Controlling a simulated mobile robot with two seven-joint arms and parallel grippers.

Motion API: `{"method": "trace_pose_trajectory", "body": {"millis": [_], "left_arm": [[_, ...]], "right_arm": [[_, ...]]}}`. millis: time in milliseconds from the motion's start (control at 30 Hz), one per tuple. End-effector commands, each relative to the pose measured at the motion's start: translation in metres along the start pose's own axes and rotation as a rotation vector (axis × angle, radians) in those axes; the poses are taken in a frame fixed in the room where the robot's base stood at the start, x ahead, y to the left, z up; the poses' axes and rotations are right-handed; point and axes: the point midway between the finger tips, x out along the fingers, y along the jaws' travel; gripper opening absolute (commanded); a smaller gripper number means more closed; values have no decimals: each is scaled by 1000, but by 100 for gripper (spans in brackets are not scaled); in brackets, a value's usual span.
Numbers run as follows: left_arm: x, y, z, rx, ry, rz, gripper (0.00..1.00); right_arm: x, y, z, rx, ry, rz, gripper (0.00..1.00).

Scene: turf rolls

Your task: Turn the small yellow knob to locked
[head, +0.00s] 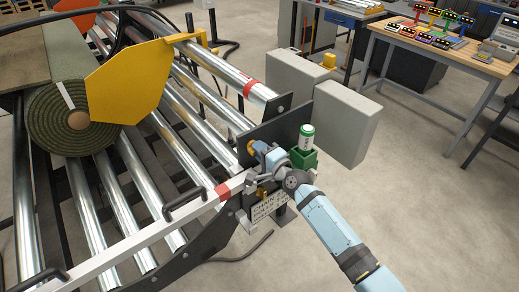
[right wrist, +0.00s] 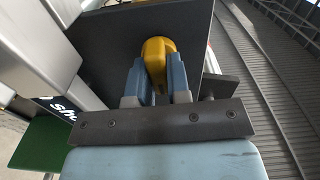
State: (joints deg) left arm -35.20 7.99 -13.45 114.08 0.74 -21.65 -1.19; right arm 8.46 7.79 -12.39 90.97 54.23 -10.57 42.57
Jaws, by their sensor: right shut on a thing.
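The small yellow knob (right wrist: 157,50) sits against a dark plate in the right wrist view. The two blue fingers of my right gripper (right wrist: 158,78) stand on either side of it and are shut on it. In the head view the right gripper (head: 261,150) reaches the dark end plate of the roller frame, and a bit of the yellow knob (head: 251,147) shows at its tip. The knob's pointer and any locked mark cannot be made out. My left gripper is not in view.
A green holder (head: 303,159) with a green-and-white canister (head: 306,138) stands close beside my right gripper. A white bar (head: 150,234) with black handles crosses the rollers. A turf roll (head: 62,120) lies at left by a yellow plate (head: 128,82). Grey boxes (head: 344,125) stand behind.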

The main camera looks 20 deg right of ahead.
Motion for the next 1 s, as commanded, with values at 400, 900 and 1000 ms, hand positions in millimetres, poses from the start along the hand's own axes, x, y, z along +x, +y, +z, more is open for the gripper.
{"method": "trace_pose_trajectory", "body": {"millis": [400, 900, 1000], "left_arm": [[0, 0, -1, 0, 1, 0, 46], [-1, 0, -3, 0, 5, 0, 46], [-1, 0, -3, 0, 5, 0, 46]], "right_arm": [[0, 1, 0, 71, -1, 2, 0], [0, 1, 0, 71, -1, 1, 43], [0, 1, 0, 71, -1, 1, 43]]}}
